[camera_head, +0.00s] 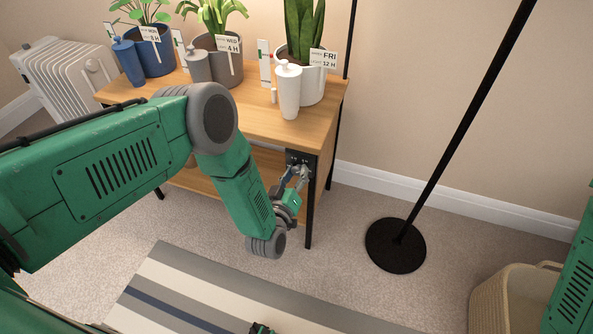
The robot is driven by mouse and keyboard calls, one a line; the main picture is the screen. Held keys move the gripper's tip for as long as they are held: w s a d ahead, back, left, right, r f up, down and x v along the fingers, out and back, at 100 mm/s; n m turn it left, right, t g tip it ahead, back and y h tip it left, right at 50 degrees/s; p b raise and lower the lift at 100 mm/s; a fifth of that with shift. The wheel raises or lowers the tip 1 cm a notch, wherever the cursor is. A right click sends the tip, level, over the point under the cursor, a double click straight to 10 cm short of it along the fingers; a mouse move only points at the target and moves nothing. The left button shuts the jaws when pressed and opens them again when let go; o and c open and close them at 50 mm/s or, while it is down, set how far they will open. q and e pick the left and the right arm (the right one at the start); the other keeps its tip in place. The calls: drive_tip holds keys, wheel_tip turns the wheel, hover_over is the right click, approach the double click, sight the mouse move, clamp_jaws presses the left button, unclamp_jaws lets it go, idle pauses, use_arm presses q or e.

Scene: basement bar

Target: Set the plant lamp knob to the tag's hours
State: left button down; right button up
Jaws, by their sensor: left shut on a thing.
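My left gripper (297,174) is at the small dark control panel (297,157) on the end of the wooden plant stand (240,117). It is shut at the panel's front, and its fingers hide the knob, so the knob's setting cannot be read. Three white tags stand at the plants: MON 8 H (150,34) at the blue pot, WED 4 H (229,44) at the grey pot, FRI 12 H (323,59) at the white pot. A small dark and green part (262,328) at the bottom edge may be my right gripper; its fingers are not clear.
A blue bottle (128,62), a grey bottle (197,64) and a white bottle (289,91) stand before the pots. A black floor lamp base (396,246) stands right of the stand. A woven basket (487,298) is at lower right, and a striped rug (200,292) lies in front.

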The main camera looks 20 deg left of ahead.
use_arm(q)
drive_tip(key=shift+s+f+m+p, duration=0.1)
drive_tip(key=shift+f+m+p, duration=0.05)
drive_tip(key=shift+m, duration=1.3)
drive_tip(key=shift+s+f+m+p, duration=0.1)
drive_tip(key=shift+m+p, duration=0.1)
drive_tip(key=shift+m, duration=1.2)
drive_tip(key=shift+s+f+m+p, duration=0.1)
drive_tip(key=shift+f+m+p, duration=0.05)
drive_tip(key=shift+m, duration=1.3)
drive_tip(key=c, duration=1.2)
unclamp_jaws()
drive_tip(key=shift+w, duration=0.15)
drive_tip(key=shift+r, duration=0.15)
drive_tip(key=s, duration=1.2)
drive_tip(key=shift+a, duration=0.2)
